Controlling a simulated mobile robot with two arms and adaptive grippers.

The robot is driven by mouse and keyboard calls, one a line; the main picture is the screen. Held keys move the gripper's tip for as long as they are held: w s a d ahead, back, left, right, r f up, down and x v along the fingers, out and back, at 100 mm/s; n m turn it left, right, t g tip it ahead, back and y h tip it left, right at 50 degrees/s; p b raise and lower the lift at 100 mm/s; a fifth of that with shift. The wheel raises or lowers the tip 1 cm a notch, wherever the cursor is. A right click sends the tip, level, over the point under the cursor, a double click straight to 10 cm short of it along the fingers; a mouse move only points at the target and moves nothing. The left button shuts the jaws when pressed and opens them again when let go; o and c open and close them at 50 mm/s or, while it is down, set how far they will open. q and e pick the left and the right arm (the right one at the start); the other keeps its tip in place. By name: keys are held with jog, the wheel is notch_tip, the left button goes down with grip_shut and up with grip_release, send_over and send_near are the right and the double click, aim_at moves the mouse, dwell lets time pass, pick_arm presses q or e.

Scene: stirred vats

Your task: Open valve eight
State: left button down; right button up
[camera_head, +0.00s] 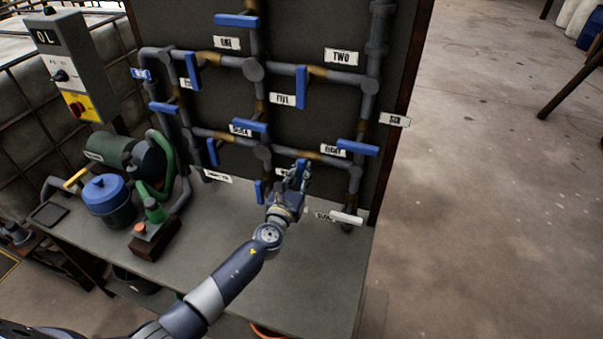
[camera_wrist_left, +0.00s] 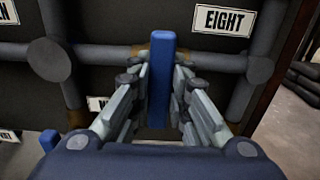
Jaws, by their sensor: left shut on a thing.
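The label EIGHT (camera_head: 333,151) is on the dark panel, above the horizontal pipe at the lower right. In the left wrist view, the label EIGHT (camera_wrist_left: 222,19) is up and to the right of a blue lever handle (camera_wrist_left: 161,85), which I take as valve eight. The handle stands upright, across the horizontal pipe behind it. My left gripper (camera_head: 299,174) is shut on this handle, with one finger on each side of it in the wrist view (camera_wrist_left: 160,92). In the head view the gripper hides most of the handle. My right gripper is not in view.
Several other blue levers are close by, including a horizontal one (camera_head: 357,147) to the upper right and a small one (camera_head: 259,192) to the lower left. A grey bench (camera_head: 290,270) with a pump and blue pot (camera_head: 108,200) stands below.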

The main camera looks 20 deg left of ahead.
pick_arm(q)
jog(key=shift+n, duration=0.3)
jog(key=shift+f+b, duration=0.1)
jog(key=shift+b, duration=0.25)
jog(key=n+b, duration=0.1)
jog(key=n, duration=0.1)
jog(key=shift+n, duration=0.3)
jog(key=n+b, duration=0.2)
jog(key=n, duration=0.3)
jog(key=n+b, duration=0.1)
jog(key=n, duration=0.4)
jog(key=shift+a+n+b, duration=0.1)
jog(key=shift+n+b, duration=0.4)
jog(key=shift+n, duration=1.8)
jog(key=c, duration=1.6)
grip_release()
jog(key=shift+o, duration=0.6)
